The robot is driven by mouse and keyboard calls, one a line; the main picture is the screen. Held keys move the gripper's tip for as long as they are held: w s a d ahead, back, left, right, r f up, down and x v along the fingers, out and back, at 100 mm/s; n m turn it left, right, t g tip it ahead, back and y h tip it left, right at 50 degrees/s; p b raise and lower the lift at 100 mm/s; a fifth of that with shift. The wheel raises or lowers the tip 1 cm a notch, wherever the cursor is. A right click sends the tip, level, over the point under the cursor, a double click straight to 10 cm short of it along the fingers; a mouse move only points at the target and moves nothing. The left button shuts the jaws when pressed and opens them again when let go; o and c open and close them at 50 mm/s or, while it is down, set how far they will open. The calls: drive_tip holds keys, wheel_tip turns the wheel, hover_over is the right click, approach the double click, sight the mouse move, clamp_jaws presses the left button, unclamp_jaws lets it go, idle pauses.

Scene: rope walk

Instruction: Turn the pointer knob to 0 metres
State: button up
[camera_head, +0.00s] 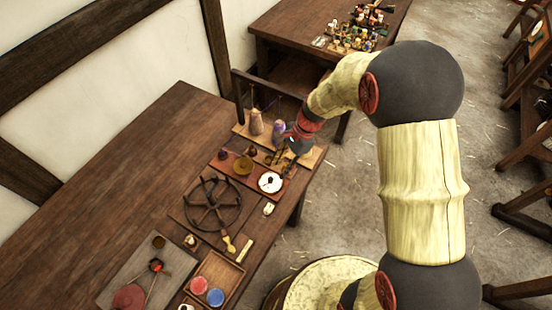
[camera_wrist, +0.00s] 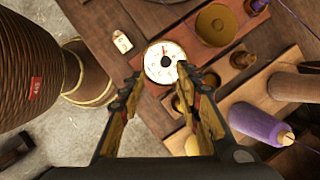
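The white dial (camera_head: 270,182) sits on a reddish board near the front edge of the wooden table. In the wrist view the white dial (camera_wrist: 153,70) shows small marks around its rim and a dark pointer knob (camera_wrist: 166,61) at its centre. A small red mark shows near the knob. The numbers and the exact pointer direction are too small to read. My gripper (camera_wrist: 158,80) is open and empty, its two fingers apart on either side of the dial's near part in the wrist view. In the head view my gripper (camera_head: 298,143) hangs beyond the dial, partly hidden by my arm.
A brass bowl (camera_wrist: 215,25) stands beside the dial. A purple spool (camera_wrist: 260,124) and wooden pegs stand at the right in the wrist view. A dark spoked wheel (camera_head: 213,204) and a paint tray (camera_head: 226,268) lie nearer on the table. A tag (camera_wrist: 122,41) lies left of the dial.

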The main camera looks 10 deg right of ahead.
sight(270, 179)
drive_tip(key=a+f, duration=0.1)
drive_tip(key=f, duration=0.1)
drive_tip(key=a+f+m+b, duration=0.1)
drive_tip(key=f, duration=0.1)
drive_tip(key=a+f+m, duration=0.1)
drive_tip(key=f, duration=0.1)
drive_tip(key=shift+w+a+f+b, duration=0.1)
drive_tip(key=shift+w+f+b, duration=0.05)
drive_tip(key=shift+f+b, duration=0.2)
drive_tip(key=shift+c, duration=1.4)
clamp_jaws()
